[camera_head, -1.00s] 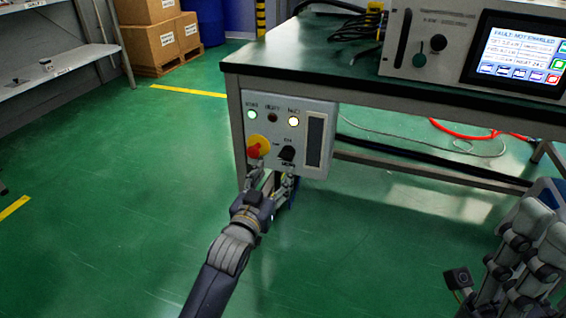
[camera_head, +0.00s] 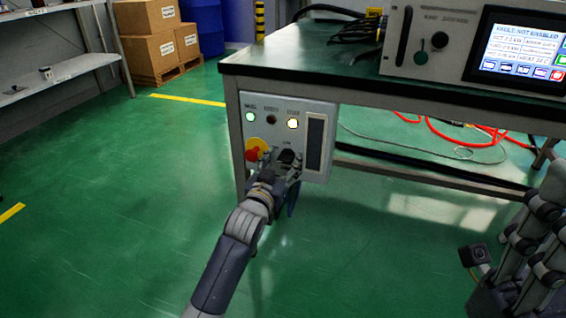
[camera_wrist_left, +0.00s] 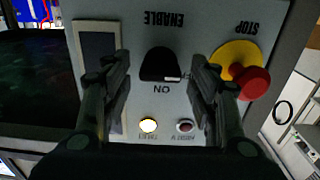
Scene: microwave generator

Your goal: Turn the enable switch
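The enable switch is a black rotary knob (camera_wrist_left: 160,66) on a grey control panel (camera_head: 270,110) fixed to the bench's front left leg. In the left wrist view it sits between the two fingers of my left gripper (camera_wrist_left: 160,90), under an upside-down ENABLE label. My left gripper (camera_head: 281,165) is open, with a gap visible on both sides of the knob. In the head view its fingers reach the knob (camera_head: 287,157) and partly hide the panel's lower edge. My right arm shows at the right edge of the head view; its fingertips are not clearly visible.
A red stop button (camera_wrist_left: 254,84) on a yellow base sits close beside one left finger. The panel also has indicator lamps (camera_head: 292,123) and a dark slot (camera_head: 315,142). The generator (camera_head: 440,42) on the bench shows a "not enabled" fault. Open green floor lies left.

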